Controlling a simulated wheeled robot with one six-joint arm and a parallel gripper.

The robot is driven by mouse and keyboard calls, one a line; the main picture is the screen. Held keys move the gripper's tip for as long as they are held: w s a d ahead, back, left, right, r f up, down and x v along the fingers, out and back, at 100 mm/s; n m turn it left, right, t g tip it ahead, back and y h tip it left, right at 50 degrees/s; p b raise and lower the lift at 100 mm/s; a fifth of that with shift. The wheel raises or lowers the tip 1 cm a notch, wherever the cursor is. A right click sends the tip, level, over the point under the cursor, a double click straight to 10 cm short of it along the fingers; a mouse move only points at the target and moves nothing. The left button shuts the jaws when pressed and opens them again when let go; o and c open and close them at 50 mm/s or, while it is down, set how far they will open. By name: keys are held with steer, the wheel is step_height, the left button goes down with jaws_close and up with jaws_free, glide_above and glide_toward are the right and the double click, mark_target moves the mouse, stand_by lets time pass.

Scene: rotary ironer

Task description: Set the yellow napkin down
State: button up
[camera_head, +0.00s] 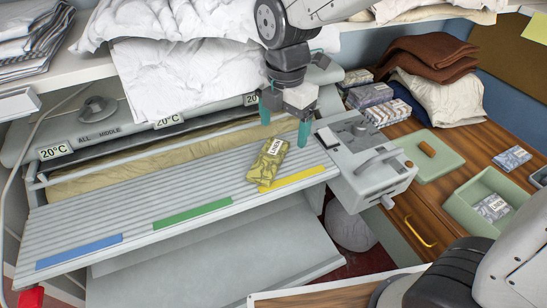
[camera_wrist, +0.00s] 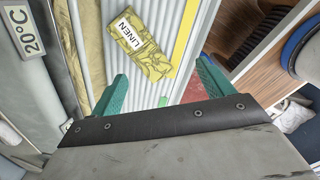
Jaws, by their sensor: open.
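The yellow patterned napkin (camera_head: 267,162), with a white LINEN label, lies on the ribbed grey board (camera_head: 120,205) of the ironer. Its lower end reaches the left end of the yellow strip (camera_head: 295,178). My gripper (camera_head: 284,124) is open and empty above the board, just behind and to the right of the napkin. In the wrist view the napkin (camera_wrist: 146,46) lies beyond the two green fingers (camera_wrist: 160,82), with clear space between it and them. No finger touches it there.
A grey control box (camera_head: 362,160) with a handle stands at the board's right end. Green (camera_head: 192,213) and blue (camera_head: 78,251) strips mark the board's front edge. A green tray (camera_head: 488,203) holding a folded cloth sits on the wooden counter at right. White linen hangs behind.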

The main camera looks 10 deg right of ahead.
mark_target(266, 163)
steer(key=a+f+n, duration=0.1)
steer(key=a+n, duration=0.1)
steer(key=w+a+f+n, duration=0.1)
steer(key=a+f+n, duration=0.1)
steer(key=shift+w, duration=0.2)
steer(key=f, duration=0.7)
steer(key=shift+s+d+f, duration=0.15)
steer(key=shift+s+f, duration=0.05)
steer(key=shift+f, duration=0.1)
steer(key=c, duration=1.1)
steer(key=shift+c, duration=0.2)
steer(key=shift+r, duration=0.1)
